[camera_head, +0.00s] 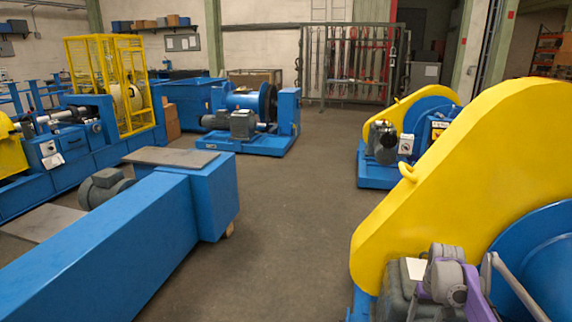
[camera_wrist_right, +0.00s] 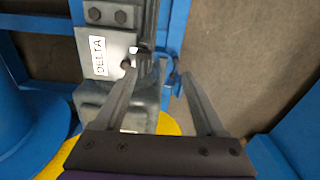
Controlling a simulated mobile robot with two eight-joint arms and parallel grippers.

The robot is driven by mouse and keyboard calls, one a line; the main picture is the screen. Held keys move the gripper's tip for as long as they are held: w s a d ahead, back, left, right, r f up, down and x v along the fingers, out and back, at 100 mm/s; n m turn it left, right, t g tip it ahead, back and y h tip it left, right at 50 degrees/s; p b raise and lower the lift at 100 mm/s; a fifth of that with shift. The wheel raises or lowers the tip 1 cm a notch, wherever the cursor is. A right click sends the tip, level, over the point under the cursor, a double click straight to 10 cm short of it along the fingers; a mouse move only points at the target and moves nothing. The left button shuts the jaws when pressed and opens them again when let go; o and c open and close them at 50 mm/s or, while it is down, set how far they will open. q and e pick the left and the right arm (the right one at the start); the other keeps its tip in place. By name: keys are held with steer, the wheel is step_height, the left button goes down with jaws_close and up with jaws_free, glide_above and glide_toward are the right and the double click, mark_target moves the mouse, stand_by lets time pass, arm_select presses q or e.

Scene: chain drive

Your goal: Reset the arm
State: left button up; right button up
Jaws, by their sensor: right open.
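My right gripper (camera_wrist_right: 160,72) is open in the right wrist view, its two grey fingers spread apart with nothing held between them. The fingers reach over a grey motor-like unit with a light plate marked DELTA (camera_wrist_right: 98,52). I cannot tell whether a finger touches it. In the head view, purple and grey parts of my right arm (camera_head: 447,283) show at the bottom right, in front of a large yellow chain guard (camera_head: 455,165). The right fingertips cannot be made out there. My left arm and gripper are not in view.
A blue machine beam (camera_head: 130,235) fills the lower left. A blue winch-like machine (camera_head: 255,125) and a yellow cage (camera_head: 105,85) stand farther back. A smaller yellow-guarded machine (camera_head: 405,135) stands right. The grey floor (camera_head: 290,200) between them is clear.

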steer(key=s+a+r+n+t, duration=0.1)
steer(key=s+a+r, duration=0.2)
steer(key=s+a, duration=0.45)
steer(key=s+a+r+n+t, duration=0.1)
steer(key=s+a+r, duration=0.1)
steer(key=s+a, duration=0.5)
steer(key=s+a+f+n+t, duration=0.1)
steer(key=s+a+f, duration=0.25)
steer(key=s, duration=0.45)
steer(key=s+a+f+t, duration=0.1)
steer(key=s+a+f, duration=0.1)
steer(key=s+a, duration=0.4)
arm_select(q)
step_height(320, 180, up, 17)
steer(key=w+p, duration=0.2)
steer(key=p, duration=1.3)
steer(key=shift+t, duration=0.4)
arm_select(e)
step_height(320, 180, up, 16)
steer(key=t, duration=0.1)
steer(key=shift+w+d+r, duration=0.25)
steer(key=shift+w+d, duration=0.05)
steer(key=shift+d, duration=0.05)
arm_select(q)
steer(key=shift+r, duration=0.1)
arm_select(e)
steer(key=shift+s, duration=0.1)
